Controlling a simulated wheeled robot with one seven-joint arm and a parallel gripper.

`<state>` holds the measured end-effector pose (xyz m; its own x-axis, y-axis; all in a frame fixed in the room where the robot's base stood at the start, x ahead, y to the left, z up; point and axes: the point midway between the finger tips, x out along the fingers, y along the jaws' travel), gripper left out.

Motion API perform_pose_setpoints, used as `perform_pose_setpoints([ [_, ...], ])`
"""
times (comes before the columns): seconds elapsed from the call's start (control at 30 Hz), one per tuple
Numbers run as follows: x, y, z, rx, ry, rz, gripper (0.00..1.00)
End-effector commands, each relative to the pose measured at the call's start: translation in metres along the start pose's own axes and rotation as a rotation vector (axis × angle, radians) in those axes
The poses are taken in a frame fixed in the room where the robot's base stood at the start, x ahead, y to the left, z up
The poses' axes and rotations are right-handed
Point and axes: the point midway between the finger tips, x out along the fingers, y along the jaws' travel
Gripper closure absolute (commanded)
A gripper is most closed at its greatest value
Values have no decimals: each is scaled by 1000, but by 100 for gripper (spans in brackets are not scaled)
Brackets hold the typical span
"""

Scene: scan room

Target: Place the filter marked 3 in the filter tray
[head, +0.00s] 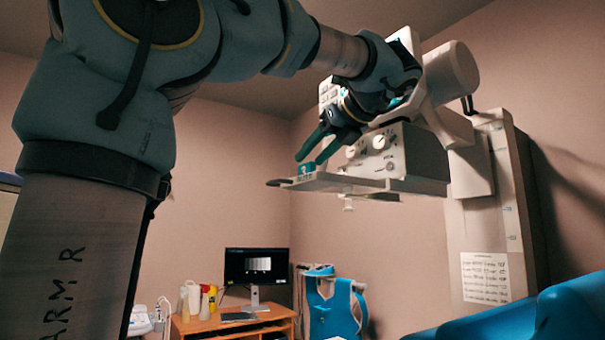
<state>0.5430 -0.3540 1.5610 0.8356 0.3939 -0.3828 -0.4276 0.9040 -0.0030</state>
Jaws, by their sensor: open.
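A small teal filter (306,169) sits at the left end of the pale filter tray (390,185), under the white X-ray head. A small light mark shows on its face, too small to read for certain. My gripper (309,158) is open, its dark green fingers pointing down and left. The fingertips are right by the filter's top; I cannot tell whether they touch it. Part of the tray behind the fingers is hidden, and no other filter is clearly visible.
The X-ray head's control box (383,150) with knobs is close behind my gripper. A wall column (505,190) stands at right. The air left of the tray is clear.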

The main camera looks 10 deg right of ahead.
Motion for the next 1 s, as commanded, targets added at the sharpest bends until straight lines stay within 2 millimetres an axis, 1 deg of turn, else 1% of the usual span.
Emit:
perform_pose_setpoints([
  [0.1, -22, 0, -1, -2, -1, -1, 50],
  [0.2, -37, 0, 0, -2, -1, -1, 50],
  [0.33, -48, 0, 0, -1, -1, 1, 50],
  [0.47, -53, 0, 0, 0, 0, 2, 50],
  [1.0, -52, 0, 0, 0, 0, 1, 50],
])
